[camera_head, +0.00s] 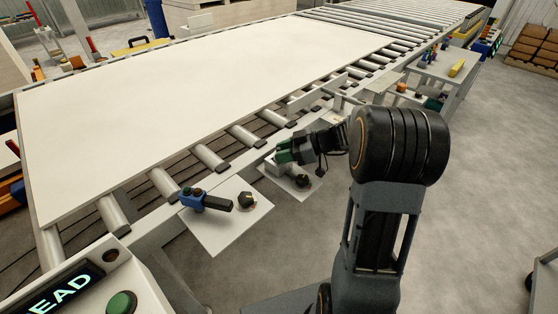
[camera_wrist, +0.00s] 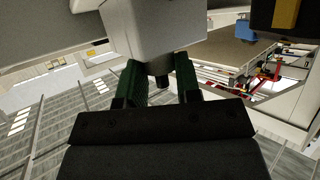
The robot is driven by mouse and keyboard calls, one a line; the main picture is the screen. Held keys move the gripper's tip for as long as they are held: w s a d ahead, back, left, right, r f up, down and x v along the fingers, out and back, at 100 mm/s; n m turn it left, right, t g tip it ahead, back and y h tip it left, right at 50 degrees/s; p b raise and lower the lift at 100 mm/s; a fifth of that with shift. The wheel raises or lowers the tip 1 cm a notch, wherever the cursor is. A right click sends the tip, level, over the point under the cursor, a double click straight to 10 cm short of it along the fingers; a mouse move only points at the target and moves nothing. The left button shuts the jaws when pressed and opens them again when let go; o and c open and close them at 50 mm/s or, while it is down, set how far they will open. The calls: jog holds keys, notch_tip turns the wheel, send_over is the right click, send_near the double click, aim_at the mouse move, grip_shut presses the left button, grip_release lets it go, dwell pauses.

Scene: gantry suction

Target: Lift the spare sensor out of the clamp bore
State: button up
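My gripper (camera_head: 287,153), with green fingers, is low beside the conveyor's near edge in the head view. It is just above a pale grey block, seemingly the clamp (camera_head: 270,167), on a small plate. In the wrist view my gripper (camera_wrist: 158,66) has its fingers spread, one on each side of a short dark stub (camera_wrist: 162,81). The stub sticks out of a pale grey body (camera_wrist: 155,30) and may be the spare sensor. Gaps show between the stub and both fingers. The clamp bore is hidden.
A black knob (camera_head: 302,181) stands beside the grey block. Another plate (camera_head: 222,235) holds a blue tool (camera_head: 193,199) with a black handle and another knob (camera_head: 247,200). A large white panel (camera_head: 190,85) lies on the rollers behind. The floor (camera_head: 480,180) at right is clear.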

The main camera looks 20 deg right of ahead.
jog(key=c, duration=0.4)
